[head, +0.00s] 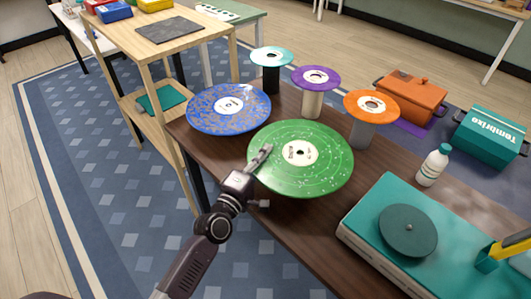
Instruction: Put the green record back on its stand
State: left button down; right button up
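The green record (322,166), with a pale label and a dark centre hole, is above the front part of the dark wooden table (300,235). My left gripper (261,156) is at its left rim, with a finger lying over the top face; it looks shut on the rim, the underside being hidden. No stand shows under the green record; whatever is beneath it is hidden. The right gripper is not in view.
Blue (215,115), teal (272,56), purple (318,76) and orange (371,106) records sit behind, the last three visibly on stands. A white bottle (433,166) and teal turntable (360,226) stand right. A wooden shelf (185,42) stands left.

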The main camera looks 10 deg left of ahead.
pick_arm(q)
jog(key=shift+f, duration=0.3)
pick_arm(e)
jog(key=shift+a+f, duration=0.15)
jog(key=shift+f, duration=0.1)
pick_arm(q)
jog(key=c, duration=2.1)
grip_release()
jog(key=shift+s+a+f, duration=0.1)
jog(key=shift+s, duration=0.05)
jog(key=v, duration=0.7)
jog(key=shift+s, duration=0.35)
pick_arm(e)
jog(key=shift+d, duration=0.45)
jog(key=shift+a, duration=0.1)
pick_arm(q)
jog(key=shift+r, duration=0.25)
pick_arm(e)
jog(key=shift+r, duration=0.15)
